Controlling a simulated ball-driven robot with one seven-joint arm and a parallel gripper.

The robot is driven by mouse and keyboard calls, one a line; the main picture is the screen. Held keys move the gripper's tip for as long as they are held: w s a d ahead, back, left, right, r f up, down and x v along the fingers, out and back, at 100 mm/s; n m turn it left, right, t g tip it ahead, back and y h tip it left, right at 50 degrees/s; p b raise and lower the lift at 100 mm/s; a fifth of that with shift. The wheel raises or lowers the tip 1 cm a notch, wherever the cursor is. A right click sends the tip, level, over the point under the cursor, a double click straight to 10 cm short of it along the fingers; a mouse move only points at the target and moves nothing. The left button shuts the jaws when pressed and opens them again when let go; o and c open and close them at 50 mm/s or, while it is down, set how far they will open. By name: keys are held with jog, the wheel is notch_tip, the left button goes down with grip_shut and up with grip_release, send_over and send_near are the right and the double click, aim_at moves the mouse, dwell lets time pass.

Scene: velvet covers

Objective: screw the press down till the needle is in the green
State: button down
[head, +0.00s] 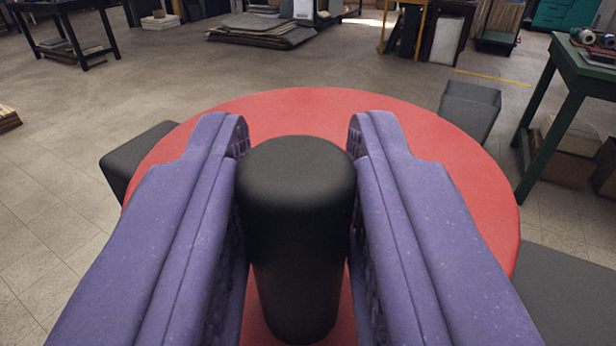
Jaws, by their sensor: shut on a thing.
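My gripper (298,150) has two purple padded fingers, one on each side of a black upright cylinder with a rounded top. It is shut on this black knob (297,190), which stands between the fingers. The knob rises from the middle of a round red disc (300,103), seen from above. Dark grey block-like parts stick out from under the disc on several sides. No needle, gauge or green zone shows in the head view, so the press reading cannot be seen.
A green table (590,68) with small items on it stands at the right. A dark table (62,8) stands at the far left. Flat sheets (262,32) lie stacked on the floor at the back. The tiled floor (50,210) at the left is mostly clear.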

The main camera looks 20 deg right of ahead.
jog(key=shift+w+a, duration=0.25)
jog(key=shift+a, duration=0.2)
jog(key=c, duration=1)
grip_release()
jog(key=shift+a, duration=0.1)
jog(key=p+v, duration=0.1)
jog(key=v, duration=0.6)
jog(key=shift+s+a+p, duration=0.1)
jog(key=shift+s+p, duration=0.25)
jog(key=shift+p, duration=0.05)
